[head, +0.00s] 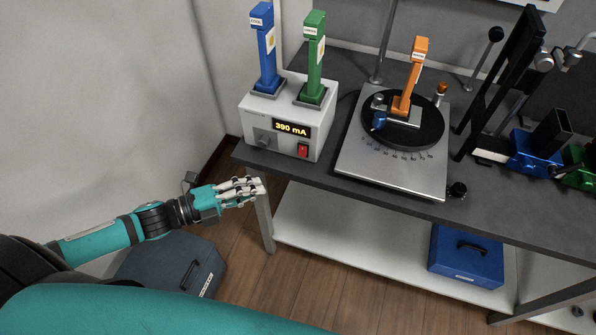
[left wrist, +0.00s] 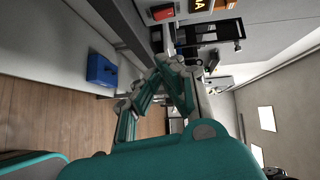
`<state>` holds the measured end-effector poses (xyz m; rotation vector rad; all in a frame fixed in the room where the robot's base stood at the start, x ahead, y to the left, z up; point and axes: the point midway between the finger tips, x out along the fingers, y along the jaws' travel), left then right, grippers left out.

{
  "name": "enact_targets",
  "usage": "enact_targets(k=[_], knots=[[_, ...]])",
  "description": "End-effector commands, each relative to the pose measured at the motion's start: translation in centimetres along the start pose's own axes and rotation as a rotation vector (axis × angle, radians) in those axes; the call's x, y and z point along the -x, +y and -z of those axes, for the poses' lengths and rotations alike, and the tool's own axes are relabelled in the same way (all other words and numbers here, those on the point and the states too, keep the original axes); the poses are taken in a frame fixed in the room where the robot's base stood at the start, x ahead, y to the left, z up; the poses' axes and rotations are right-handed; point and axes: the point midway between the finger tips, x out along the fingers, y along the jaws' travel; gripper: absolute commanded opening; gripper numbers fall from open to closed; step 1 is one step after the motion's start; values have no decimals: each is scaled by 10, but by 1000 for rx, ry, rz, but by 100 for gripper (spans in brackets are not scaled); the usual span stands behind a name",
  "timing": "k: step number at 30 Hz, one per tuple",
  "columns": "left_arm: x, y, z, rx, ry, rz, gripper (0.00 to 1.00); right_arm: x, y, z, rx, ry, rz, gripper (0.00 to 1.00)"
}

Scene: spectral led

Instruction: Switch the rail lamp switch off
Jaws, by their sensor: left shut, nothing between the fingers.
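A red rocker switch (head: 302,151) is on the front of a white control box (head: 255,118) at the table's left end. Which way the rocker is tipped is too small to tell. The red switch also shows at the top of the left wrist view (left wrist: 163,12). My left gripper (head: 258,188) is shut and empty, below and left of the box, apart from the switch, near the table's front left corner. My right gripper is not in view.
Blue (head: 266,50) and green (head: 314,60) upright holders stand on the box. A turntable (head: 400,120) with an orange holder (head: 412,80) is to its right. A blue case (head: 468,257) lies on the lower shelf (head: 340,245). A dark case (head: 172,262) is on the floor.

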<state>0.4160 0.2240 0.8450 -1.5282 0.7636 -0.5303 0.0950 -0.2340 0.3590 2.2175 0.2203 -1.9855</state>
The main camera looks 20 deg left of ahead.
Motion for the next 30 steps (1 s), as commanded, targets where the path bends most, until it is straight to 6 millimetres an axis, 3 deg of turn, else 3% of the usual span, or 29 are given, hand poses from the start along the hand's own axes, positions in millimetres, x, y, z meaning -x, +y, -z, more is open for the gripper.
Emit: enact_targets(k=[5, 14, 21, 30], knots=[[-32, -3, -1, -1, -2, 5, 0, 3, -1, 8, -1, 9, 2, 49], [-91, -4, -2, -1, -2, 3, 0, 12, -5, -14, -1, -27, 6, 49], [-110, 0, -25, 1, -4, -2, 0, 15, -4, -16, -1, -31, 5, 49], [-114, 1, -30, 3, -3, -2, 0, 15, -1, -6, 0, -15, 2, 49]])
